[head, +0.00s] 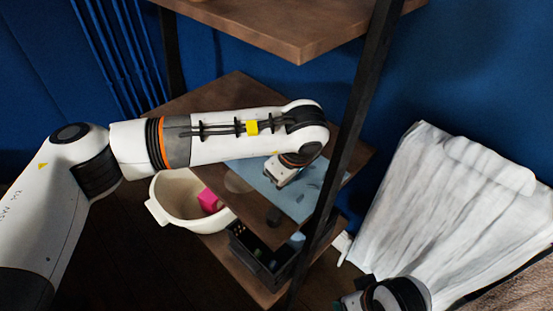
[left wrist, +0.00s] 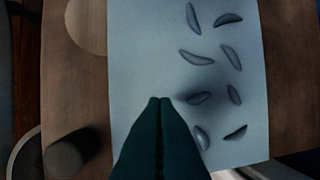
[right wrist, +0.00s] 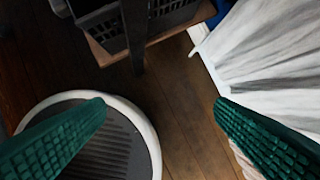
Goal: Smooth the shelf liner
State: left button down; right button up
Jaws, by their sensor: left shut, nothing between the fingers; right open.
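The light blue shelf liner (head: 296,198) lies on the wooden middle shelf. In the left wrist view the liner (left wrist: 145,60) shows several dark, raised oval marks (left wrist: 195,57) on its right half. My left gripper (head: 280,183) reaches over the liner. In the left wrist view its fingers (left wrist: 160,102) are closed together, empty, over the liner; I cannot tell whether they touch it. My right gripper (right wrist: 160,105) is open and empty, down near the floor, away from the shelf. In the head view only part of my right wrist shows at the bottom edge.
A dark cylinder (left wrist: 66,155) stands on the shelf beside the liner, near a pale round disc (left wrist: 86,25). A black post (head: 352,130) and upper shelf (head: 300,28) flank my left arm.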

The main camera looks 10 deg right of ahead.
pick_arm(q)
jog(key=shift+w+d+f, duration=0.1)
jog(key=shift+d+f, duration=0.05)
jog(key=shift+d, duration=0.05)
jog(key=shift+w+d+f+b, duration=0.2)
jog(key=shift+d+b, duration=0.25)
jog(key=shift+w+d+f+b, duration=0.15)
jog(key=shift+d+b, duration=0.25)
jog(key=shift+b, duration=0.05)
jog(key=shift+w+d+b, duration=0.25)
jog(key=shift+d+b, duration=0.35)
pick_arm(e)
jog(key=w+a+r+t+y, duration=0.1)
jog(key=w+a+r+t, duration=0.2)
jog(key=w+t, duration=0.3)
jog(key=shift+w+a+r+y, duration=0.15)
jog(key=shift+w+a+y, duration=0.3)
jog(key=shift+w, duration=1.25)
pick_arm(q)
jog(key=shift+f, duration=0.2)
pick_arm(e)
jog(key=shift+w+a+r+n+t, duration=0.15)
jog(key=shift+w+r+n+t, duration=0.15)
jog(key=shift+w+r+t, duration=0.15)
